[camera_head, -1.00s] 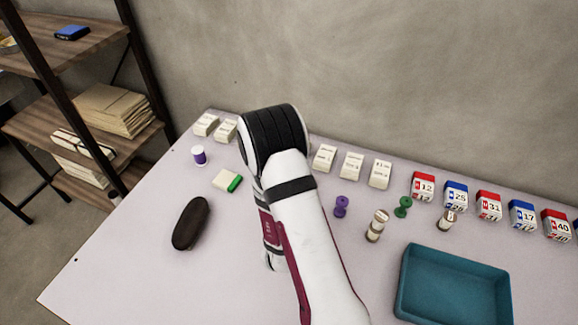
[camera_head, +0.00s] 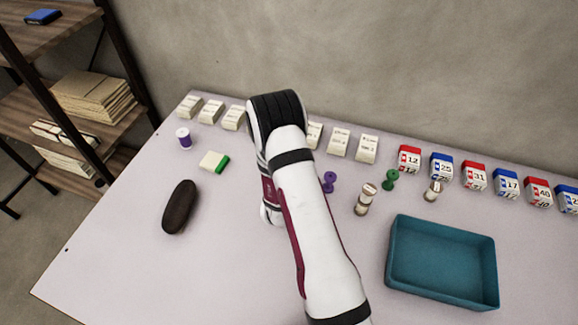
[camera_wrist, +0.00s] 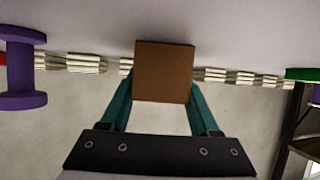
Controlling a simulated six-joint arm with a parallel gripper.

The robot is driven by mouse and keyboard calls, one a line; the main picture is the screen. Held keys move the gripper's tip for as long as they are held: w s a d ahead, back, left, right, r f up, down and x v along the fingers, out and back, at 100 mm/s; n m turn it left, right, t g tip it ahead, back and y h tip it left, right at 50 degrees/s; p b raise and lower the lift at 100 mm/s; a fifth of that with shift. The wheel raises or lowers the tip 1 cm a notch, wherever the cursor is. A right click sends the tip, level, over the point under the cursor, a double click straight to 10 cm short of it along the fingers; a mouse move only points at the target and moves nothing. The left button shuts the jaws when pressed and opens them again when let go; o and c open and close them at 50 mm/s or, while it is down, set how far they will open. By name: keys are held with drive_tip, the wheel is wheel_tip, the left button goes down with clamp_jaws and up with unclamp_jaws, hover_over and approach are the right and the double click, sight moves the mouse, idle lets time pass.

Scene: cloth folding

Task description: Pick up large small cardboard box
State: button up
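A brown cardboard box (camera_wrist: 164,72) shows in the wrist view, with one square face towards the camera. The two teal fingers of my gripper (camera_wrist: 161,90) reach its left and right sides. No gap shows between fingers and box, but whether they press on it is not clear. The box does not show in the head view, where my white arm hides that part of the table. My gripper's fingertips are hidden there too.
The table (camera_head: 110,250) holds a teal tray (camera_head: 395,268) at right, a dark oval case (camera_head: 179,207) at left, several white blocks along the back, small spools and bottles, and red and blue number blocks (camera_head: 409,160). A shelf stands at far left.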

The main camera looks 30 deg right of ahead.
clamp_jaws()
